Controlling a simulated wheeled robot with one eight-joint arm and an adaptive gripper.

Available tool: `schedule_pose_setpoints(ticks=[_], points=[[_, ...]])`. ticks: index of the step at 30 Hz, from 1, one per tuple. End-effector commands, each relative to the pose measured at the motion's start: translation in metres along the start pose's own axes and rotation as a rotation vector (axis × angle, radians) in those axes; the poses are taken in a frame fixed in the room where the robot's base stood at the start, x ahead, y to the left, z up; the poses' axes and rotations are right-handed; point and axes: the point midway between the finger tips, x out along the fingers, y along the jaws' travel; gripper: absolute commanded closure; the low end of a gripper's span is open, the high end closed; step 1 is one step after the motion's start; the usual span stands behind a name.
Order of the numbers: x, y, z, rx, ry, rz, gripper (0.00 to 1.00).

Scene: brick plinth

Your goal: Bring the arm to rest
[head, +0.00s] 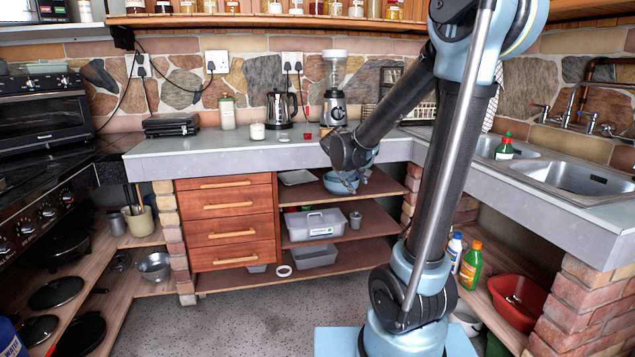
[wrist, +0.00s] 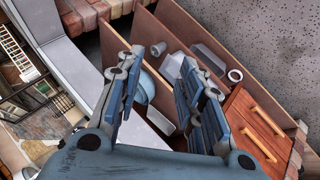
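My arm (head: 450,150) rises from its blue base at the lower right, bends at the top of the head view and reaches down and left. My gripper (head: 352,158) hangs in front of the counter edge, close above a blue bowl on the upper open shelf. In the wrist view my gripper (wrist: 160,62) has its two blue-grey fingers spread apart, with nothing held between them. The blue bowl (head: 342,184) lies beyond the fingers and is partly hidden by the left one in the wrist view (wrist: 146,88). I cannot tell the exact gap to it.
The grey counter (head: 225,146) carries a kettle (head: 281,108), a blender (head: 334,95) and jars. Open shelves below hold a grey lidded box (head: 314,224). Wooden drawers (head: 225,222) stand left. A sink (head: 575,178) and red basin (head: 517,300) are right. Floor in front is clear.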

Motion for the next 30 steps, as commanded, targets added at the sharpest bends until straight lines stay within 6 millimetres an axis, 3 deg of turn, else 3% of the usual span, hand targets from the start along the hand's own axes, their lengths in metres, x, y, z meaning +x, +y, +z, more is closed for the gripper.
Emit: schedule_pose_setpoints(ticks=[3,14,23,30], points=[[-0.013,0.004,0.039,0.053,-0.047,-0.04,0.65],[-0.051,-0.006,0.144,0.208,-0.174,-0.171,0.65],[-0.08,-0.037,0.223,0.336,-0.266,-0.287,0.65],[-0.101,-0.073,0.275,0.435,-0.328,-0.383,0.65]])
